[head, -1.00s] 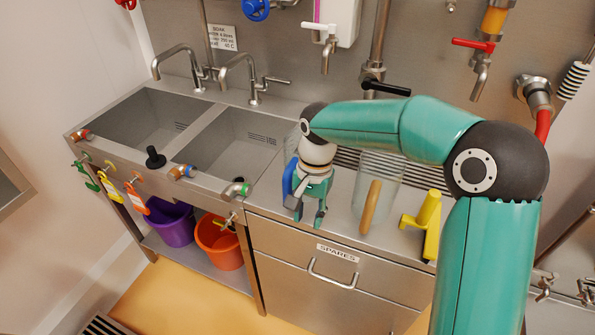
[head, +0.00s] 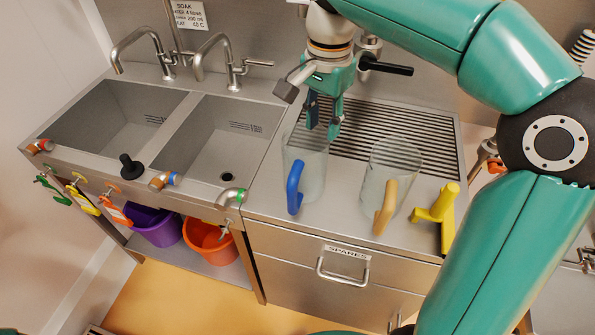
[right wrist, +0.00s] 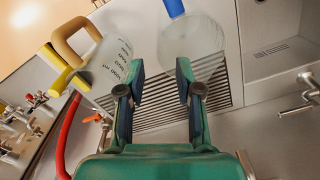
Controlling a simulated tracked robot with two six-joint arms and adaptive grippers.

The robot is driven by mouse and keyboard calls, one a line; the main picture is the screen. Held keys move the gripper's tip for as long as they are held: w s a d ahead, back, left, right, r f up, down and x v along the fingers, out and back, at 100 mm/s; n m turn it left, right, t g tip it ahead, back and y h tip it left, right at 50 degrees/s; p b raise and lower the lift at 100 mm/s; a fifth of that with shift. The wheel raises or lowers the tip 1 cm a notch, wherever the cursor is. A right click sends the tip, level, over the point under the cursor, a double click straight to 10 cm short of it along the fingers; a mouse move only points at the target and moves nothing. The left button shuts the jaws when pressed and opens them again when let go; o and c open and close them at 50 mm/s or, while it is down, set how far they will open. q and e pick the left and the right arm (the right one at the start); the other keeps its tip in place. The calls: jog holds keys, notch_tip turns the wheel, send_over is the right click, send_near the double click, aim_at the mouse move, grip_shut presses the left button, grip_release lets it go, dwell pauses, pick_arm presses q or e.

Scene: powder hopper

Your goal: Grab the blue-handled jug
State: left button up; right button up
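The blue-handled jug (head: 313,172) is clear and stands upright on the steel counter, its blue handle (head: 294,188) toward the front edge. My right gripper (head: 322,128) is open and empty, pointing down by the jug's rear rim. In the head view its fingertips overlap the rim; I cannot tell if they touch. In the right wrist view the fingers (right wrist: 159,82) are spread, with the jug (right wrist: 192,42) beyond the right-hand finger and its blue handle (right wrist: 174,7) at the top edge. My left gripper is out of view.
A clear jug with a tan handle (head: 384,207) stands to the right, then a yellow object (head: 437,212). A slotted drainer (head: 400,130) lies behind. Two sinks with taps are on the left. A black-handled valve (head: 385,66) sticks out near my right gripper.

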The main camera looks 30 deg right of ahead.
jog(key=shift+f, duration=7.15)
grip_shut()
